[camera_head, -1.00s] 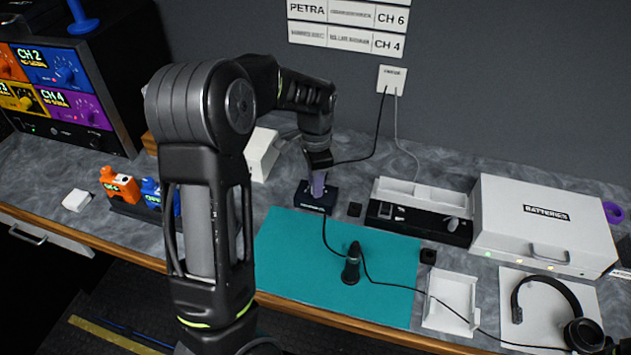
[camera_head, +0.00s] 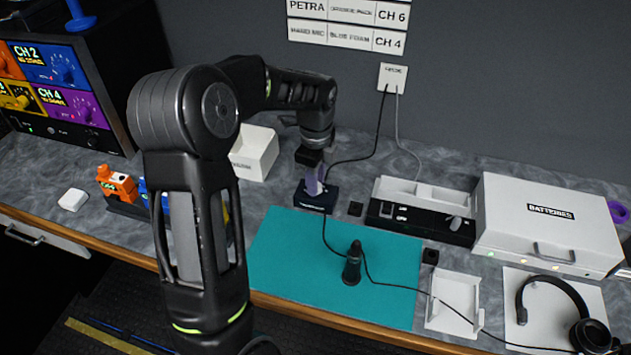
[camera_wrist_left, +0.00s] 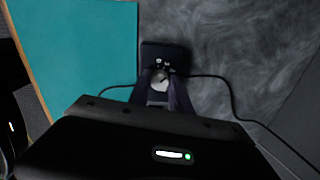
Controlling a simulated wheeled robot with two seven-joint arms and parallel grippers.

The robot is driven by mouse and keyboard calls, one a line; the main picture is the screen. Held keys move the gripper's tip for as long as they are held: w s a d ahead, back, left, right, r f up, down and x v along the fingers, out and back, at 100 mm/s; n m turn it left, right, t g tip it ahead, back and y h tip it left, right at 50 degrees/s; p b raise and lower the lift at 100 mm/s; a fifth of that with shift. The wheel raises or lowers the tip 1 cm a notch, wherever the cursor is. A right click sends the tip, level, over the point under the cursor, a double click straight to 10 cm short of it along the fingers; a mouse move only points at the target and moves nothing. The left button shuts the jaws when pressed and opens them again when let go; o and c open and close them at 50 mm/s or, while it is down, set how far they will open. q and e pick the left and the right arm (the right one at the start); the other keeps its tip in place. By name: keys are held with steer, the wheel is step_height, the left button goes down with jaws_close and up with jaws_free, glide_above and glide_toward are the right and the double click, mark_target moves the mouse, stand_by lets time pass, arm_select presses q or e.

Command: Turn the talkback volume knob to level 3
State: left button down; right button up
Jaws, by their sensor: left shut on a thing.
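The talkback box (camera_head: 312,201) is a small dark box on the counter, just behind the teal mat. It also shows in the left wrist view (camera_wrist_left: 177,50), with small white marks on its top. A round silver knob (camera_wrist_left: 160,81) sits at its near edge there, with a dark pointer line. My left gripper (camera_head: 315,182) points down at the box, its purplish fingers around the knob. In the left wrist view the fingers (camera_wrist_left: 160,90) are closed on the knob's sides. The level numbers are too small to read. My right gripper is not in view.
A teal mat (camera_head: 280,262) lies in front, with a small black upright device (camera_head: 352,262) on it. A cable runs beside the box. A white bin (camera_head: 254,152) stands behind left; a black tray (camera_head: 420,222) and white battery case (camera_head: 548,222) stand right.

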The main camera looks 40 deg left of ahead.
arm_select(q)
steer(key=m, duration=0.4)
steer(key=shift+m, duration=0.3)
steer(key=m, duration=0.4)
steer(key=shift+w+m+p, duration=0.1)
steer(key=shift+m+p, duration=0.2)
steer(key=shift+m, duration=0.1)
steer(key=c, duration=1.2)
jaws_free()
steer(key=shift+o, duration=0.2)
steer(key=shift+r+b, duration=0.55)
steer(key=shift+r, duration=3.4)
